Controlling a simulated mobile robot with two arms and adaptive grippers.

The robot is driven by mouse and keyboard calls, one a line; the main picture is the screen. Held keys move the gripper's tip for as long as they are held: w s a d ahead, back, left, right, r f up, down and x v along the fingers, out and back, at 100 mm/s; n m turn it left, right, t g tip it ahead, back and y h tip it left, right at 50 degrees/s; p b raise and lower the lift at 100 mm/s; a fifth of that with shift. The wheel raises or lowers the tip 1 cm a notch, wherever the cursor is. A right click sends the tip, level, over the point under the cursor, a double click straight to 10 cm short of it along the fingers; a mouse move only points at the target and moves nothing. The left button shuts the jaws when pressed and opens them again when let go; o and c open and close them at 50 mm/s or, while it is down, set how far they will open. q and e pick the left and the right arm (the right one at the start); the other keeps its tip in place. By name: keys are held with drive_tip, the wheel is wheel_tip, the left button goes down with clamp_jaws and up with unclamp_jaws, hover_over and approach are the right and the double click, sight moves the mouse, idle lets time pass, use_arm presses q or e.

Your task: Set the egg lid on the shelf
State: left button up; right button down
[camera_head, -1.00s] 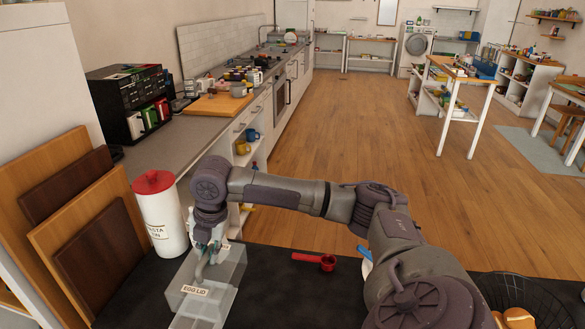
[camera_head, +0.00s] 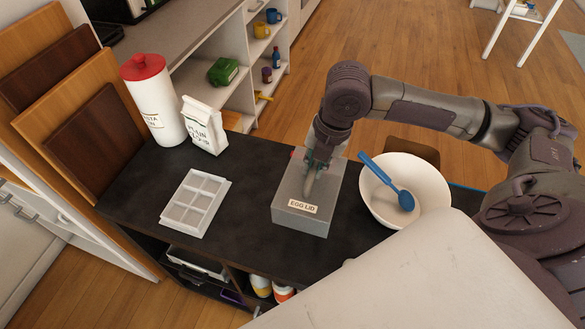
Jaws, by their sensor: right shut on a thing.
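The egg lid (camera_head: 303,212) is a grey, translucent box-shaped cover with a label reading "EGG LID" on its front. My right gripper (camera_head: 311,180) is shut on its top from above. The lid is over the dark counter, between a white divided tray and a white bowl; I cannot tell whether it touches the counter. The shelf could be the white open cube unit (camera_head: 250,70) behind the counter or the compartments under the dark counter (camera_head: 190,262). My left gripper is not in view.
The white divided tray (camera_head: 195,203) lies left of the lid. The white bowl (camera_head: 432,178) with a blue spoon (camera_head: 385,182) is close on its right. A white carton (camera_head: 204,126) and a red-topped canister (camera_head: 152,100) stand at back left. Clear counter lies between tray and lid.

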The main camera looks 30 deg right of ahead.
drive_tip(key=shift+w+a+f+p, duration=0.15)
drive_tip(key=shift+w+a+f, duration=0.35)
drive_tip(key=shift+w+f, duration=0.75)
drive_tip(key=shift+w+a+f+p, duration=0.2)
drive_tip(key=shift+w+a+f, duration=0.25)
drive_tip(key=shift+w+f, duration=0.85)
drive_tip(key=shift+w+a+f+p, duration=0.15)
drive_tip(key=shift+w+a+f, duration=0.5)
drive_tip(key=shift+f, duration=1)
drive_tip(key=shift+w+d+f, duration=0.1)
drive_tip(key=shift+f, duration=0.05)
drive_tip(key=c, duration=1.2)
unclamp_jaws()
drive_tip(key=r, duration=0.4)
drive_tip(key=s+d+r, duration=0.1)
drive_tip(key=r, duration=0.7)
drive_tip(key=shift+s+d, duration=0.3)
drive_tip(key=shift+s, duration=0.05)
